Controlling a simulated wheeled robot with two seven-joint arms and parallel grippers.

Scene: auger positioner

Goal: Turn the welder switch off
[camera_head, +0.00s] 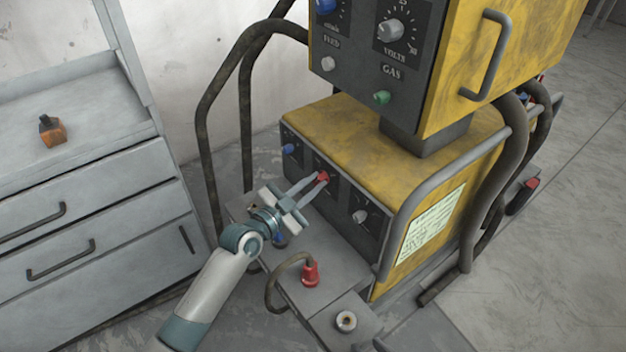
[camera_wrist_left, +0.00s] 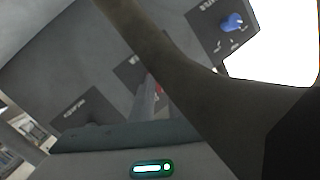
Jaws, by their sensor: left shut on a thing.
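The yellow welder (camera_head: 400,150) stands in the middle of the head view, with a dark front panel on its lower unit. A red switch knob (camera_head: 323,177) sits on that panel between a blue knob and a grey knob. My left gripper (camera_head: 318,181) reaches the panel from the left, with its fingers shut on the red switch knob. In the left wrist view a little red (camera_wrist_left: 160,89) shows beside a finger; most of the knob is hidden there. My right gripper is in neither view.
The blue knob (camera_head: 289,149) and grey knob (camera_head: 361,216) flank the switch. A red plug (camera_head: 310,274) with a cable is below. A pipe frame (camera_head: 206,130) stands left of the welder. A grey drawer cabinet (camera_head: 90,215) is at the left. A dark bar crosses the wrist view.

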